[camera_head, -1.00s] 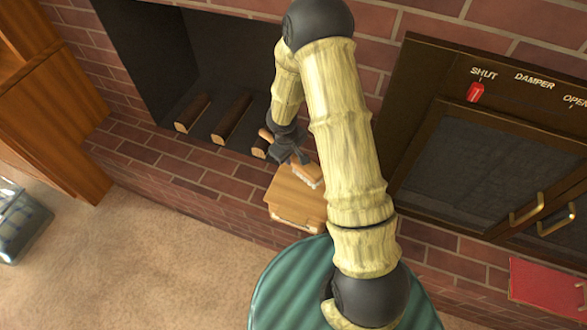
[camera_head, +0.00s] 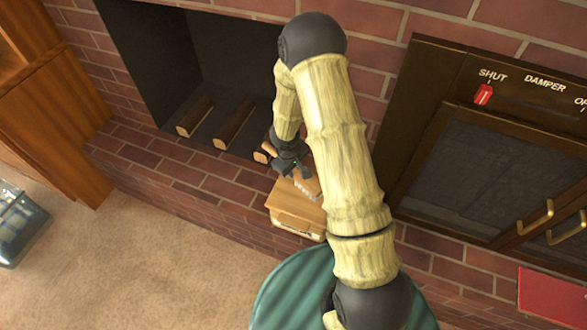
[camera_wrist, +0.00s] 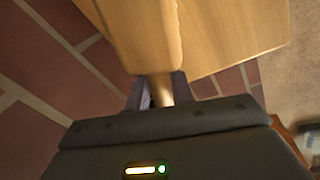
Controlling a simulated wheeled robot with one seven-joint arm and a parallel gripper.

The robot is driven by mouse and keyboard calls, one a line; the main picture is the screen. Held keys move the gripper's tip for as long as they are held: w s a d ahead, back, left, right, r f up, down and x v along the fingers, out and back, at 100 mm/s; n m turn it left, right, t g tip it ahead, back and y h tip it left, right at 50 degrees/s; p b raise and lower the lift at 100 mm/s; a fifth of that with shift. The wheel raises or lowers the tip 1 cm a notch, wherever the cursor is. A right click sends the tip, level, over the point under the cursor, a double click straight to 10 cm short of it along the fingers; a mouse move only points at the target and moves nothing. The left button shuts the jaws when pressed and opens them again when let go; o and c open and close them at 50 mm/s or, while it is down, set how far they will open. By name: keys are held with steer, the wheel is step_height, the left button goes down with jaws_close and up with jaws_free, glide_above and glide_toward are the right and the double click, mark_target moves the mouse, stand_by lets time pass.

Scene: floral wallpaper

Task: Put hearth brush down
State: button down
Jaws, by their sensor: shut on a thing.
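My gripper (camera_head: 289,168) is shut on the hearth brush (camera_head: 309,185), a wooden brush with pale bristles. In the wrist view the brush's narrow wooden handle (camera_wrist: 160,90) runs between the two fingers, and its wide wooden head (camera_wrist: 145,38) points away from me. In the head view the brush head is over or on a small wooden box (camera_head: 297,222) on the brick hearth. I cannot tell whether the bristles touch the box's top. My arm hides part of the brush and box.
The open fireplace with several logs (camera_head: 235,125) is behind the gripper. A brown damper panel (camera_head: 455,165) with glass doors is at the right. A green round ribbed surface (camera_head: 285,295) is in front, and a red flat thing (camera_head: 550,297) lies at the far right. Carpet is open at the left.

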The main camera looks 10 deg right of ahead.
steer(key=shift+f, duration=0.15)
steer(key=c, duration=1.2)
jaws_free()
step_height(320, 180, up, 12)
steer(key=s+a+p, duration=0.1)
steer(key=p, duration=0.3)
steer(key=shift+s+a+p, duration=0.35)
steer(key=shift+s+p, duration=0.05)
